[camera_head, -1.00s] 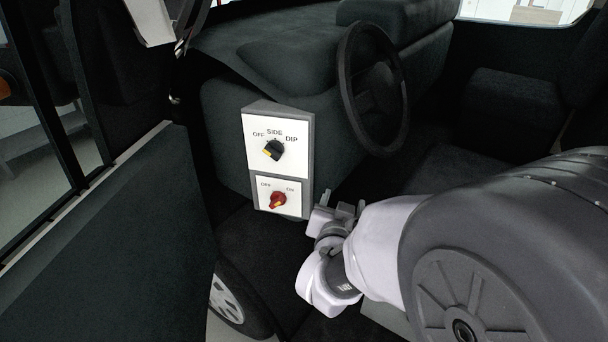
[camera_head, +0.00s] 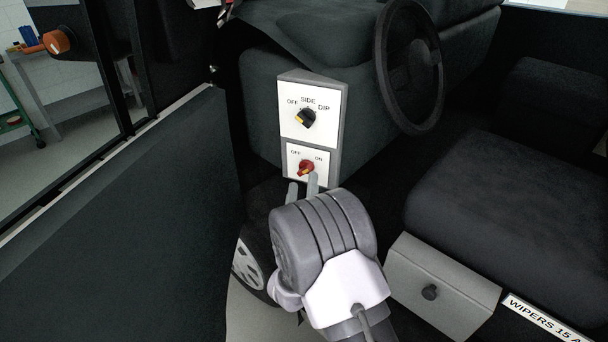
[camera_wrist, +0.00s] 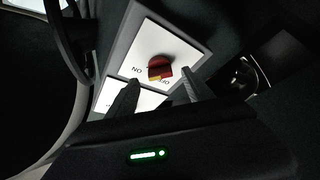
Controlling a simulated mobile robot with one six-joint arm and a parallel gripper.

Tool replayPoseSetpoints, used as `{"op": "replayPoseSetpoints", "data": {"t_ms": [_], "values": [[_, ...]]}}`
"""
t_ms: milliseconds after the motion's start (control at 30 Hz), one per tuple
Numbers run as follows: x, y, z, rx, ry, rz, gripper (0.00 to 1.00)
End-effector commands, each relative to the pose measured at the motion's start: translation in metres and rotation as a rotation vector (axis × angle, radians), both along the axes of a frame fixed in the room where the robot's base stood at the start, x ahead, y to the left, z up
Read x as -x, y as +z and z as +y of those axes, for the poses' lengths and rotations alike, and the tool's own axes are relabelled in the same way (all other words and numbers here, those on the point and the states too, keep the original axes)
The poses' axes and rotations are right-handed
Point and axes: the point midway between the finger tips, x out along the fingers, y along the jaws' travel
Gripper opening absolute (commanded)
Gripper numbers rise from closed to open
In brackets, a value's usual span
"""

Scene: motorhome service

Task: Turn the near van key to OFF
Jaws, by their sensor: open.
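A red rotary knob (camera_head: 306,168) with a yellow mark on its lower left sits on a white plate labelled OFF and ON, low on a grey panel.
Above is a black knob (camera_head: 306,119) on a plate (camera_head: 290,129) marked OFF, SIDE and DIP. A steering wheel (camera_head: 437,80) is at the upper right. A dark door panel (camera_head: 130,210) stands at the left, and a seat (camera_head: 500,200) is at the right.

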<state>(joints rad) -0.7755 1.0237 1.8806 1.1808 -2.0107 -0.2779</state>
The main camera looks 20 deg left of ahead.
Motion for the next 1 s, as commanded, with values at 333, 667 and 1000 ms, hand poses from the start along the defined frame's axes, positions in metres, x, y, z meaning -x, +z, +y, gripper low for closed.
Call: {"op": "replayPoseSetpoints", "data": {"t_ms": [333,667,1000], "values": [[-0.033,0.009,0.008,0.002,0.001,0.001,0.6],[-0.034,0.009,0.008,0.0,0.001,0.001,0.38],[-0.033,0.009,0.008,0.005,0.0,0.002,0.0]]}}
